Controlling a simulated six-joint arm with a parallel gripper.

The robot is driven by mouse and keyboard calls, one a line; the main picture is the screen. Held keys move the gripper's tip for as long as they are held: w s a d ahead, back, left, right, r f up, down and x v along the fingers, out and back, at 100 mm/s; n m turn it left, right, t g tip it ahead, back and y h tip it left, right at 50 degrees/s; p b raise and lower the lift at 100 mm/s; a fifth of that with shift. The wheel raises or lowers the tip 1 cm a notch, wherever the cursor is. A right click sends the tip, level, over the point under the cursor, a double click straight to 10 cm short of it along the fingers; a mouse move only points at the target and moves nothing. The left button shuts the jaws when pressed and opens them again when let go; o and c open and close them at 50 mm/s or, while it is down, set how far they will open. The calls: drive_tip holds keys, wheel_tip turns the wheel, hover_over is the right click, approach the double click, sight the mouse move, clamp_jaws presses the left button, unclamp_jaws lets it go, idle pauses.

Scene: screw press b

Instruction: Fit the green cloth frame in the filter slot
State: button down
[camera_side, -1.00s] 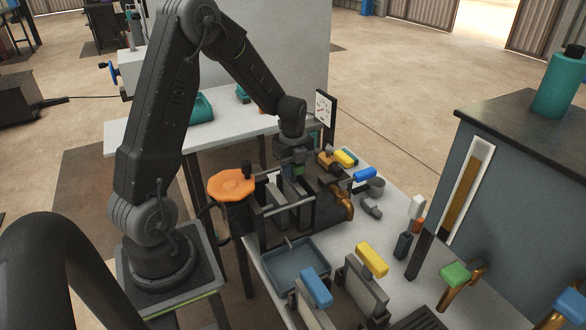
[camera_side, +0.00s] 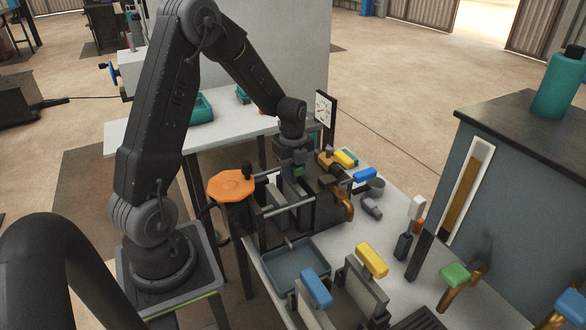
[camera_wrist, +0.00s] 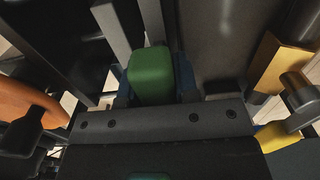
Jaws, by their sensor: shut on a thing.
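The green handle of the cloth frame (camera_wrist: 150,76) shows in the wrist view between the fingers of my gripper (camera_wrist: 150,88), which is shut on it. In the side view my gripper (camera_side: 298,168) is low over the press (camera_side: 290,205), and only a bit of green shows under it. The grey plate of the frame (camera_wrist: 112,28) seems to run down between the dark press parts; its lower edge is hidden. I cannot tell whether it is seated in the filter slot.
An orange handwheel (camera_side: 231,186) is left of the press. A blue tray (camera_side: 295,266) lies in front. Plates with blue (camera_side: 316,288) and yellow (camera_side: 372,259) handles stand nearer. Blue-handled (camera_side: 365,174) and yellow-handled (camera_side: 346,158) parts are right of my gripper.

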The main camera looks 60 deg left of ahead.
drive_tip(key=shift+f, duration=0.45)
drive_tip(key=c, duration=0.8)
unclamp_jaws()
wheel_tip(320, 180, up, 14)
drive_tip(key=shift+f, duration=0.1)
